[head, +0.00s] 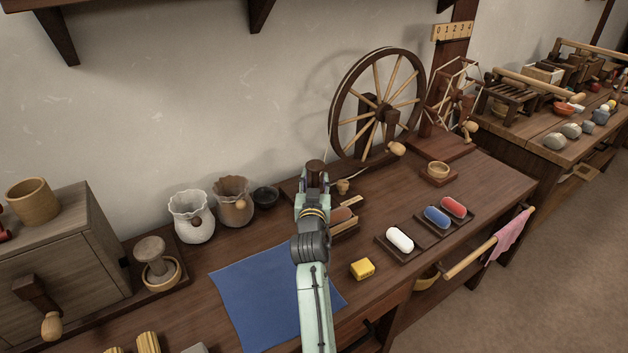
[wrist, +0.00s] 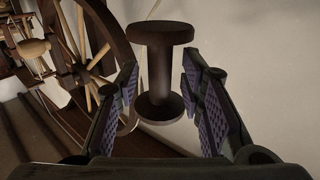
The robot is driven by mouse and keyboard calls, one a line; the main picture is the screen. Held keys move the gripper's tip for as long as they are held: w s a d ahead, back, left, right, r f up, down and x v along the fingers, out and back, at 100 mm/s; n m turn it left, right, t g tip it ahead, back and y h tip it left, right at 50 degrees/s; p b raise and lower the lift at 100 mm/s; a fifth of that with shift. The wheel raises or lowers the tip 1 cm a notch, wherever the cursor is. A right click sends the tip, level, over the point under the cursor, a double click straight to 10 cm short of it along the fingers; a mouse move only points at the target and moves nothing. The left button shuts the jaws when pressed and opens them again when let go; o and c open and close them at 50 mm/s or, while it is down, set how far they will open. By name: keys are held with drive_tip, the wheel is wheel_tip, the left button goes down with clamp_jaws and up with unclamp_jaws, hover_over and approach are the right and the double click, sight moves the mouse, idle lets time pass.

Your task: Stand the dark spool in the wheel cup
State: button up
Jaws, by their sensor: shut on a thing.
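The dark spool (wrist: 158,75), a brown reel with wide flanges at both ends, is upright between the fingers of my gripper (wrist: 160,98) in the wrist view. In the head view the spool (head: 316,168) shows at the top of my gripper (head: 314,183), above the back of the bench. A small wooden cup (head: 343,186) stands just right of my gripper, near the foot of the spinning wheel (head: 376,108). A wider wooden cup (head: 437,170) sits on a small square base farther right. I cannot tell which one is the wheel cup.
A white pot (head: 191,217), a brown pot (head: 233,202) and a dark bowl (head: 265,196) stand left of my arm. A blue cloth (head: 255,295) lies in front. White, blue and red rolls (head: 400,239) lie in trays at right, near a yellow block (head: 362,268).

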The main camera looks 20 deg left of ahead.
sight(314, 174)
drive_tip(key=x, duration=0.3)
drive_tip(key=shift+w+a+f, duration=0.1)
drive_tip(key=shift+a+f, duration=0.1)
drive_tip(key=shift+a, duration=0.1)
wheel_tip(314, 174, down, 3)
drive_tip(key=shift+f+p, duration=0.15)
drive_tip(key=shift+p, duration=0.6)
drive_tip(key=shift+f, duration=0.1)
drive_tip(key=shift+f+b, duration=0.35)
drive_tip(key=shift+b, duration=0.15)
drive_tip(key=shift+f, duration=0.1)
